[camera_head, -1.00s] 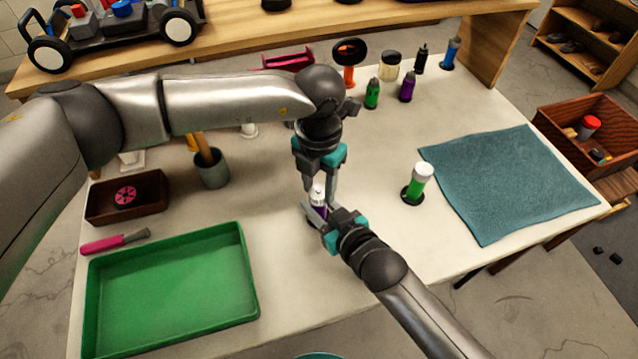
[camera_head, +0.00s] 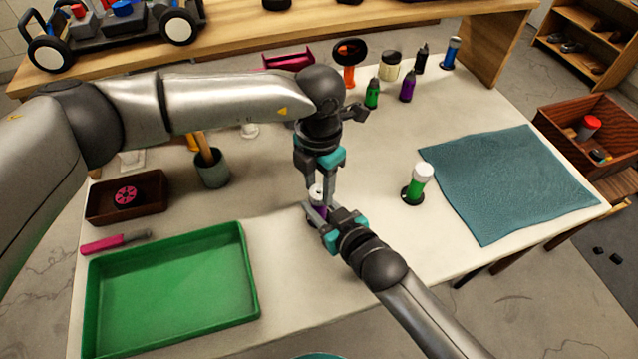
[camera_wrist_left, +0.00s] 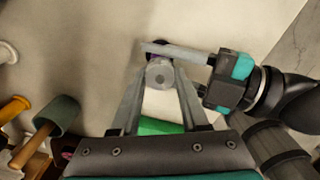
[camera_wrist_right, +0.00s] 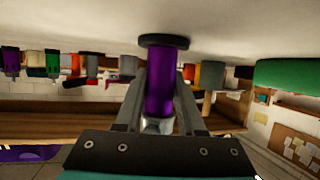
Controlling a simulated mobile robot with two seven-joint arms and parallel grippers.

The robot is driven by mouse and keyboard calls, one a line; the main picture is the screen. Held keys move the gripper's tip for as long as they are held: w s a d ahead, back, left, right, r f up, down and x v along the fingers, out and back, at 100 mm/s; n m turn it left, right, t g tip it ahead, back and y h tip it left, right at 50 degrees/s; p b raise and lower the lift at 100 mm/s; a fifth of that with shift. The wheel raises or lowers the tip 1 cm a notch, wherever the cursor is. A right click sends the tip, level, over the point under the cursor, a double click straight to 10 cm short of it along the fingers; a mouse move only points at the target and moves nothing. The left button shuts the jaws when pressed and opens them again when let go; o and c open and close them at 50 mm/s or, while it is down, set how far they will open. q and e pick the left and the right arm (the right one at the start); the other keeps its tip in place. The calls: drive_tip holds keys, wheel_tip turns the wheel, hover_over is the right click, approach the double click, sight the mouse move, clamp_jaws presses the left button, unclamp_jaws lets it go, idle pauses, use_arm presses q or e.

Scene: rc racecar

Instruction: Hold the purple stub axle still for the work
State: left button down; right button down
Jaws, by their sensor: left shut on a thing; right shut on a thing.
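The purple stub axle (camera_head: 320,211) stands upright on the table, mostly hidden by my grippers in the head view. In the right wrist view, which is upside down, its purple shaft (camera_wrist_right: 166,80) is between my right gripper's fingers, with a dark round base. My right gripper (camera_head: 318,217) is shut on the shaft from the side. My left gripper (camera_head: 320,193) points down from above and is shut on the pale grey round top piece (camera_wrist_left: 160,73) of the axle. The left wrist view shows this piece between the fingertips.
A green stub axle (camera_head: 416,185) with a white top stands to the right, beside a teal cloth (camera_head: 510,180). A green tray (camera_head: 170,290), a brown box (camera_head: 100,208) and a grey cup (camera_head: 212,170) are on the left. Small bottles stand at the back.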

sight(319, 190)
use_arm(q)
drive_tip(key=m, duration=0.4)
drive_tip(key=shift+m, duration=2.2)
drive_tip(key=shift+c, duration=1.9)
unclamp_jaws()
wheel_tip(319, 190, up, 12)
use_arm(e)
drive_tip(key=shift+c, duration=2.2)
unclamp_jaws()
